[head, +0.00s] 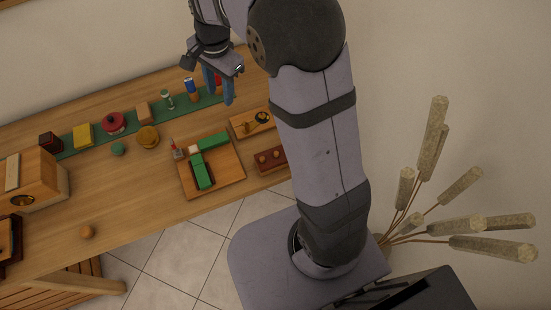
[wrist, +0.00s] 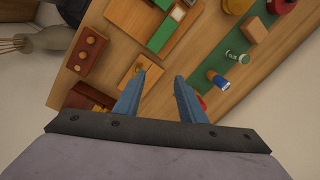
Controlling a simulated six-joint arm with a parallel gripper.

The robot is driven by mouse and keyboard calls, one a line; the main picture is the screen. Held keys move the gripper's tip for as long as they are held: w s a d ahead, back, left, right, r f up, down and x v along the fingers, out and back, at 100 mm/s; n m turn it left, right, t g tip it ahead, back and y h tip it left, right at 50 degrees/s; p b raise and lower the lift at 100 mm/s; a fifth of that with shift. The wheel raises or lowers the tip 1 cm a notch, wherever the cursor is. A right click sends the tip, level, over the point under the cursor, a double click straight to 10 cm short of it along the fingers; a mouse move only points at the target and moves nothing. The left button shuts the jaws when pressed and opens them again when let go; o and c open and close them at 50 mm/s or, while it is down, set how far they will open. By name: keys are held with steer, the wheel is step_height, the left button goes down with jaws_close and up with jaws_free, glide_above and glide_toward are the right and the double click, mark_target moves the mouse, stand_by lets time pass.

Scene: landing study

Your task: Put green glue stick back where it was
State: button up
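A small upright green stick with a pale part, which looks like the green glue stick (head: 167,100), stands on the green strip (head: 67,153) along the back of the table. It also shows in the wrist view (wrist: 236,55), right of my fingers. My gripper (head: 219,88) is above the right end of the strip, its two blue fingers apart with nothing between them. In the wrist view my gripper (wrist: 158,76) is open over the table. A blue-capped stick (head: 191,88) stands between the green stick and my gripper. A red item (wrist: 202,101) is partly hidden by the right finger.
A wooden tray (head: 228,177) with green blocks (head: 201,173) lies at the front. A smaller wooden board (head: 240,131) and a red-brown block (head: 270,160) are right of it. A red round pot (head: 114,122), yellow block (head: 83,136) and wooden box (head: 35,178) stand left.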

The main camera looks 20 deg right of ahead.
steer(key=s+d+f+n, duration=0.2)
steer(key=s+n, duration=0.4)
steer(key=s, duration=0.5)
steer(key=s+d+f+n+g, duration=0.1)
steer(key=s+d+f+n, duration=0.2)
steer(key=s+n, duration=0.3)
steer(key=s+d, duration=0.1)
steer(key=s, duration=0.4)
steer(key=shift+h, duration=0.3)
